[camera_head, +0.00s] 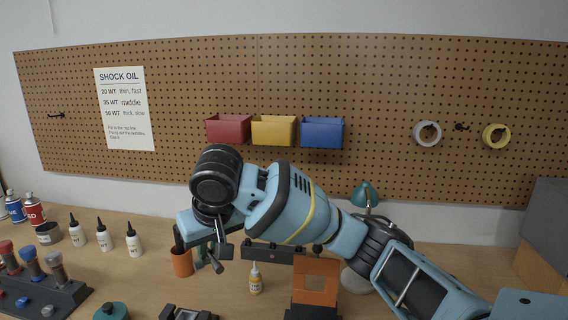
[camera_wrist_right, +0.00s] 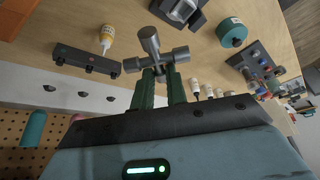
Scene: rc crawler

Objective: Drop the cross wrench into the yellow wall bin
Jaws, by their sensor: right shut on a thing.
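The yellow wall bin (camera_head: 273,130) hangs on the pegboard between a red bin (camera_head: 228,129) and a blue bin (camera_head: 322,133). My right gripper (camera_head: 213,246) is in front of and below the bins, to the left of the yellow one in the head view. It points down toward the bench. In the right wrist view its green fingers (camera_wrist_right: 160,85) are shut on the grey metal cross wrench (camera_wrist_right: 155,60). The wrench is held clear of the bench. It shows partly below the gripper in the head view (camera_head: 215,265). My left gripper is not in view.
On the wooden bench (camera_head: 150,283) stand an orange cup (camera_head: 181,263), a small yellow-labelled bottle (camera_head: 255,280), several white bottles (camera_head: 134,241) and a teal lamp (camera_head: 364,195). Tape rolls (camera_head: 427,134) hang at the right. The pegboard above the bins is clear.

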